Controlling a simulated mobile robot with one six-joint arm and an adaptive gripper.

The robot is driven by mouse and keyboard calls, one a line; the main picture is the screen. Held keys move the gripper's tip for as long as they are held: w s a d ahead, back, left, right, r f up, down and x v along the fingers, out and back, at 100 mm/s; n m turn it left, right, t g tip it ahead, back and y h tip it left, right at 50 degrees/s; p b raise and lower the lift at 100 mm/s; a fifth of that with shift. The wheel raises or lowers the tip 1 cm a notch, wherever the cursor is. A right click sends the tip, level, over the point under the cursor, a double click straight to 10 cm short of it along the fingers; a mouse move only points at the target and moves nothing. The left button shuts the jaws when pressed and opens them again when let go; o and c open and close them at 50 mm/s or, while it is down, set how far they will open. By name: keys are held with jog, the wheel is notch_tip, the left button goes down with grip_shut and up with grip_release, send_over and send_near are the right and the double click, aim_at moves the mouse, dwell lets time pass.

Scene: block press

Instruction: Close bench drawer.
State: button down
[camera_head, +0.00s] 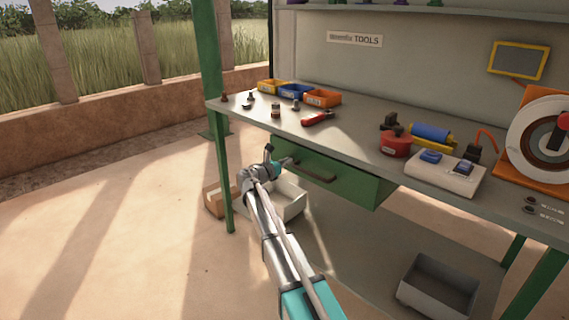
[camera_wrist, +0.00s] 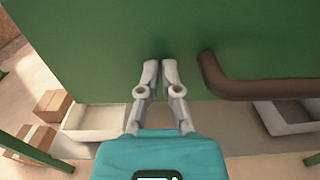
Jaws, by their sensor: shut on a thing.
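The green bench drawer (camera_head: 350,187) is under the workbench top, and its front stands a little out from under the bench edge. It has a dark bar handle (camera_head: 318,172). In the wrist view the drawer front (camera_wrist: 100,40) fills the upper part, and the brown handle (camera_wrist: 270,89) is right of the fingers. My gripper (camera_wrist: 160,68) has its two fingertips close together, at the drawer front and left of the handle. I see nothing between them. In the head view my gripper (camera_head: 291,161) is at the left part of the drawer front. Contact with it is hard to tell.
The workbench (camera_head: 350,135) carries bins, red pliers (camera_head: 317,118), a red pot (camera_head: 396,143) and a switch box (camera_head: 445,174). Below are a white tray (camera_head: 290,207), a cardboard box (camera_head: 214,203) and a grey bin (camera_head: 438,290). A green leg (camera_head: 226,175) stands left.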

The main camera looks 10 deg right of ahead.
jog(key=v, duration=1.4)
jog(key=s+d+f+m+g+y, duration=0.3)
jog(key=s+d+f+m+g, duration=0.15)
jog(key=s+f+m, duration=0.35)
jog(key=s+d+f+m+g+y, duration=0.35)
jog(key=s+d+f+m, duration=0.2)
jog(key=s, duration=0.35)
jog(key=s+a+f+m+g+y, duration=0.1)
jog(key=s+a+f+m+y, duration=0.15)
jog(key=s+m+y, duration=0.4)
jog(key=s+a+f+m+g+y, duration=0.1)
jog(key=s+f+m+y, duration=0.2)
jog(key=s, duration=0.6)
notch_tip(320, 180, up, 35)
jog(key=m+h+p, duration=0.1)
jog(key=p, duration=3.3)
jog(key=shift+s+m, duration=0.25)
jog(key=shift+m, duration=0.15)
jog(key=shift+a+f, duration=0.1)
jog(key=shift+f, duration=0.1)
